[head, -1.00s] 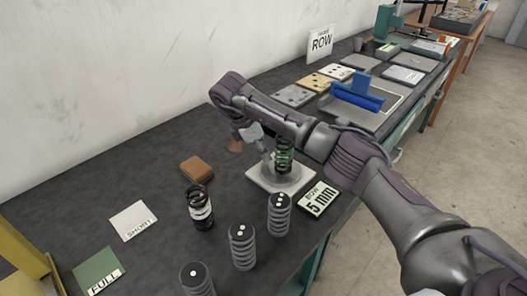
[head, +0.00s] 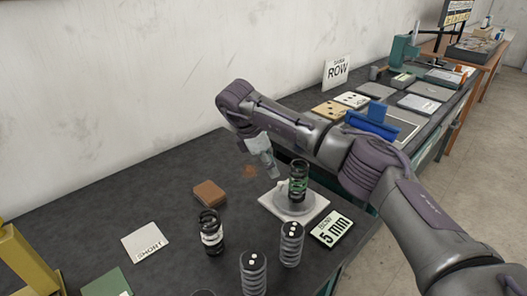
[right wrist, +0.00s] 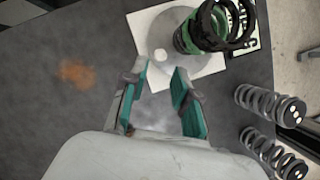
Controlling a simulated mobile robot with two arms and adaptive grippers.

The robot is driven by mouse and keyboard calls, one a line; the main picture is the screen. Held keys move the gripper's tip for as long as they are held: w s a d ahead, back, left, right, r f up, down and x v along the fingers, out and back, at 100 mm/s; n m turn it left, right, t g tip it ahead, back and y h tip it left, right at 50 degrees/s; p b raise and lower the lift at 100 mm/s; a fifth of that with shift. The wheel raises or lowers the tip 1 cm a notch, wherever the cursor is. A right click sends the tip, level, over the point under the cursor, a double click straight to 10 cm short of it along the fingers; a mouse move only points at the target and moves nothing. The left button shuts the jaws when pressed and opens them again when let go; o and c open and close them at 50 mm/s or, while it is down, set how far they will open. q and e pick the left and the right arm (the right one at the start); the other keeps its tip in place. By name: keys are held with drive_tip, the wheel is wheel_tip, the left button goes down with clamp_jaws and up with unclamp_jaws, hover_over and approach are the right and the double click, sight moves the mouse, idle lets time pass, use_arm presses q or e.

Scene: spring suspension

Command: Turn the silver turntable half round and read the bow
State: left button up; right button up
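The silver turntable (head: 283,208) is a round disc on a white square base plate (head: 312,213). A black coil spring with green on it (head: 299,180) stands upright on the disc. A card reading "BOW 5 mm" (head: 332,229) lies beside the plate. My left gripper is not in view.
A brown block (head: 210,194), a "SHORT" card (head: 145,242) and a green card (head: 108,284) lie to the left. Blue blocks (head: 372,124) and a "ROW" sign (head: 337,73) are behind my right arm.

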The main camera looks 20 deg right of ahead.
drive_tip(key=v, duration=0.6)
drive_tip(key=shift+r, duration=0.4)
drive_tip(key=shift+a, duration=0.15)
